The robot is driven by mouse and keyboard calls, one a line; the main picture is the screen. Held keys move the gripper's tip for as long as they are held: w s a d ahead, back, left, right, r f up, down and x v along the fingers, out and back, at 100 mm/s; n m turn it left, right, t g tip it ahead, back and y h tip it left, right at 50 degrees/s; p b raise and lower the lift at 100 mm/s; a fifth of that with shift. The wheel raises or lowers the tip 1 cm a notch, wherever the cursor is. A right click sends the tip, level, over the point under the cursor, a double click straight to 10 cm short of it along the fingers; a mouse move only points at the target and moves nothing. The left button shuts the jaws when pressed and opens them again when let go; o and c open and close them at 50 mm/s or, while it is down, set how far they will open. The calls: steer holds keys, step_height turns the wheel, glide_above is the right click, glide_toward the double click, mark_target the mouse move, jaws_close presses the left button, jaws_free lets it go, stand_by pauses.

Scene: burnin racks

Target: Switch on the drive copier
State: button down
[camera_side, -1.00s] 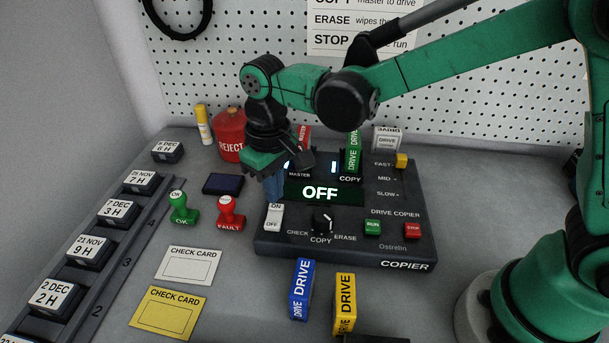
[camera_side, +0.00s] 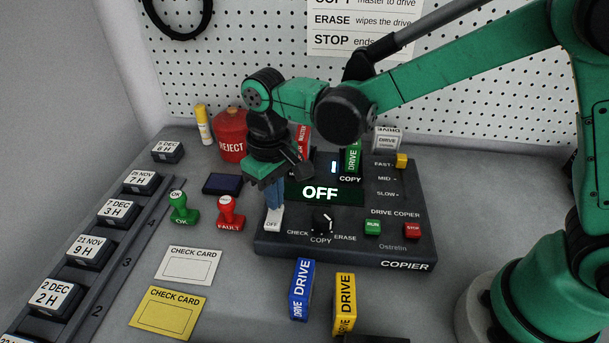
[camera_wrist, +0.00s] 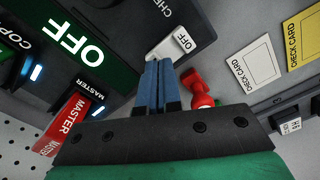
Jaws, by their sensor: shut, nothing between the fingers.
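The drive copier (camera_side: 405,253) is a dark box on the bench, and its display (camera_side: 320,192) reads OFF in white on green. Its white ON/OFF rocker switch (camera_side: 272,225) is at the left of the front panel, and the OFF half shows. The switch is also in the wrist view (camera_wrist: 174,43). My gripper (camera_side: 274,206) is shut and empty, with its blue fingertips pointing down at the switch's ON half and hiding it. In the wrist view the fingertips (camera_wrist: 160,65) lie at the switch's near end. I cannot tell whether they touch it.
A red drive marked MASTER (camera_wrist: 73,118) and a green drive (camera_side: 353,157) stand in the copier's slots. A mode knob (camera_side: 322,221), green RUN button (camera_side: 373,228) and red STOP button (camera_side: 413,230) are to the right. The FAULT stamp (camera_side: 229,212) stands left.

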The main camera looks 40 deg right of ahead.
steer(key=shift+f, duration=0.4)
steer(key=shift+r, duration=3.55)
steer(key=shift+d, duration=0.1)
steer(key=s+d+m+t, duration=0.1)
steer(key=s+d+t, duration=0.2)
steer(key=d, duration=0.4)
steer(key=s+d+r+m+t, duration=0.1)
steer(key=s+d+m+t, duration=0.1)
steer(key=s+d+t, duration=0.2)
steer(key=d, duration=0.2)
steer(key=shift+s+d+r, duration=0.25)
steer(key=shift+s+d, duration=0.1)
steer(key=shift+d, duration=0.05)
